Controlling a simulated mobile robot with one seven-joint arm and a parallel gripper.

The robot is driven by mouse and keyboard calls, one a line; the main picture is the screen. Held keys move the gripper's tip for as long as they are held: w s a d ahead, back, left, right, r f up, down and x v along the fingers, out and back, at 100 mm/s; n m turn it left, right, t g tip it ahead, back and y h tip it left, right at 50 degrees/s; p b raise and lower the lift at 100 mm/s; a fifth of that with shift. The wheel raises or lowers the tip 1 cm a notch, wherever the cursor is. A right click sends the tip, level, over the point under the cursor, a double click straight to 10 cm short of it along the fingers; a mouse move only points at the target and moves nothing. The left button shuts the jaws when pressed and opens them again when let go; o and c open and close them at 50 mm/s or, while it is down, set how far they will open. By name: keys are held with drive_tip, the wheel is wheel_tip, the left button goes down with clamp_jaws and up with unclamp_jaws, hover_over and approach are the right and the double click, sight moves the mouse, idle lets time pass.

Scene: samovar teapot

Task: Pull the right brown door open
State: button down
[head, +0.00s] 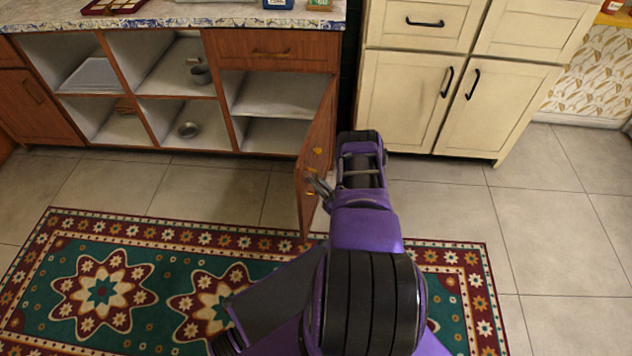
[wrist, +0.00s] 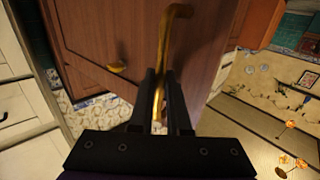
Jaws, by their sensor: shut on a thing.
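The right brown door (head: 325,118) of the low cabinet stands swung well out toward me, seen nearly edge-on in the head view. Its brown panel (wrist: 105,30) fills the upper part of the wrist view. My gripper (head: 320,187) is at the door's outer edge, low in front of the cabinet. In the wrist view my gripper (wrist: 161,80) is shut on the door's brass bar handle (wrist: 170,40), with a finger on each side. A small brass knob (wrist: 118,67) shows left of the fingers.
The compartment (head: 270,95) behind the door is open and looks empty. Cream cupboards (head: 400,95) stand to the right. A patterned rug (head: 150,275) lies on the tiled floor.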

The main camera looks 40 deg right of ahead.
drive_tip(key=shift+d+r, duration=0.1)
drive_tip(key=c, duration=0.9)
unclamp_jaws()
drive_tip(key=s, duration=0.5)
drive_tip(key=s+p, duration=0.1)
drive_tip(key=s, duration=0.5)
drive_tip(key=s+d, duration=0.1)
drive_tip(key=s, duration=0.5)
drive_tip(key=shift+s, duration=0.2)
drive_tip(key=shift+w, duration=0.1)
